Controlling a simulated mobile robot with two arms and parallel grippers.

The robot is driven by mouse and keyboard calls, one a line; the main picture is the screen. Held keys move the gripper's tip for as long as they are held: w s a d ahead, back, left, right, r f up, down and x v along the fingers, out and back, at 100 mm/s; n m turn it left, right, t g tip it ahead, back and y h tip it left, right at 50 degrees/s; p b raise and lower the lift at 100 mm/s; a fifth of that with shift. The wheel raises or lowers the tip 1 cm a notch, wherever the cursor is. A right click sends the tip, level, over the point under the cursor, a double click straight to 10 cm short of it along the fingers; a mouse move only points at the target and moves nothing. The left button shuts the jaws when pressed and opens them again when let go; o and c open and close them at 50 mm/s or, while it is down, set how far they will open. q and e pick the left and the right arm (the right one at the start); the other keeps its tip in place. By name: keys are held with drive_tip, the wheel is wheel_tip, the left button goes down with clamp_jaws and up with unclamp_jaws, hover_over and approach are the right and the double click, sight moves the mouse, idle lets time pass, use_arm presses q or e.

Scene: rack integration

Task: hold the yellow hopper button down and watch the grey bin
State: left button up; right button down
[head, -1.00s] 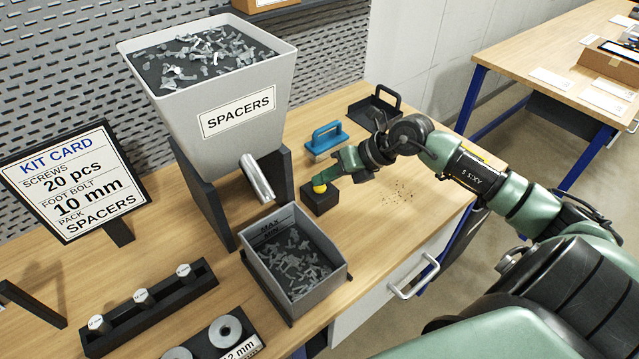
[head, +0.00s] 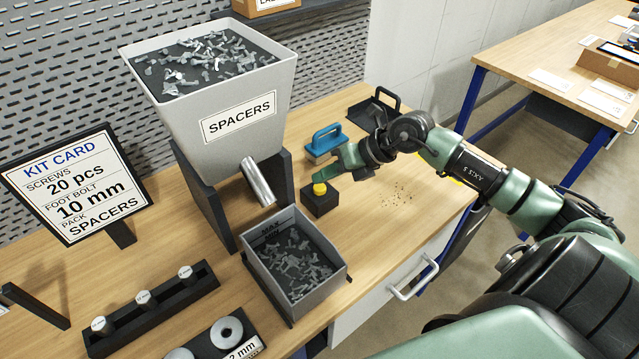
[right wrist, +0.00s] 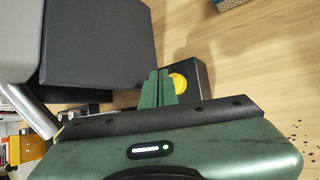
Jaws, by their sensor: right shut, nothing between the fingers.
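The yellow button (head: 320,189) sits on a small black box on the bench, right of the hopper. My right gripper (head: 317,183) is shut and empty, its tips at the button's top edge. In the right wrist view the closed fingers (right wrist: 156,88) overlap one side of the button (right wrist: 178,82); I cannot tell whether they touch it. The grey hopper (head: 222,118), labelled SPACERS, holds many metal pieces, and its chute (head: 258,182) points at the grey bin (head: 318,285). Spacers (head: 296,262) cover the bin floor, seemingly below the MAX and MIN marks. My left gripper is out of view.
A blue-handled block (head: 326,143) and a black tray (head: 372,112) stand behind the button. A kit card (head: 75,185) stands at left. A black rack of pegs (head: 152,308) lies in front. Bench right of the button is clear except for small specks.

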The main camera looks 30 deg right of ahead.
sight(324, 188)
drive_tip(key=shift+r, duration=0.3)
drive_tip(key=shift+r+p, duration=1.7)
drive_tip(key=shift+r, duration=0.75)
